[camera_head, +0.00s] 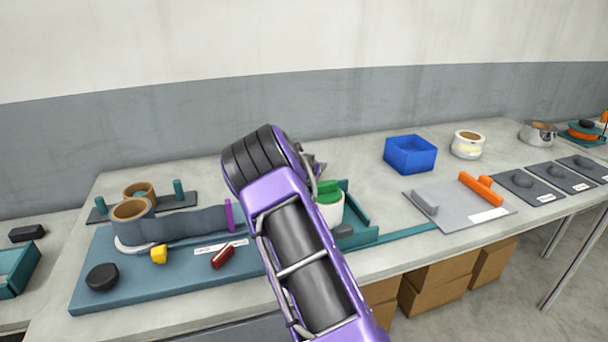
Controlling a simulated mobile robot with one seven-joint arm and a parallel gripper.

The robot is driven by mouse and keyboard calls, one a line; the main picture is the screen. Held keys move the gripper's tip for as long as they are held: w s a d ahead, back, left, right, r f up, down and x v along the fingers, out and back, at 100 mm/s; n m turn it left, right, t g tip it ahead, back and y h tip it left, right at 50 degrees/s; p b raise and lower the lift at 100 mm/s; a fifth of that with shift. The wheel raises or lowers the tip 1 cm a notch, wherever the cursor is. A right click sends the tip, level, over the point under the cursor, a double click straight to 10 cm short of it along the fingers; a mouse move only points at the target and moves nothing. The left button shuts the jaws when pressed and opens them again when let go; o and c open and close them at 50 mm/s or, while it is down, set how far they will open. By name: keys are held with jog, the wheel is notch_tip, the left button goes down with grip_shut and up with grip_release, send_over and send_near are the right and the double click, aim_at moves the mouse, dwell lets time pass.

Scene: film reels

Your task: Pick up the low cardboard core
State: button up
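Two brown cardboard rings stand at the left of the table. The lower-looking cardboard core (140,190) is at the back, on a dark plate between two teal posts; its lower front is hidden. A second cardboard core (131,209) stands in front of it, with a grey band around it. I cannot tell for certain which is the low one. My purple and black arm crosses the middle of the view. A little of my gripper (319,169) shows behind the arm, well right of both cores. Its fingers are mostly hidden, so I cannot see whether it holds anything.
A teal board (120,288) carries a black knob (102,277), a yellow piece (159,254) and a red piece (222,257). A white cup with green (330,205) stands beside my arm. A blue bin (410,154) and a grey plate (450,203) are to the right.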

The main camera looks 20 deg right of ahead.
jog(key=shift+c, duration=0.4)
grip_shut()
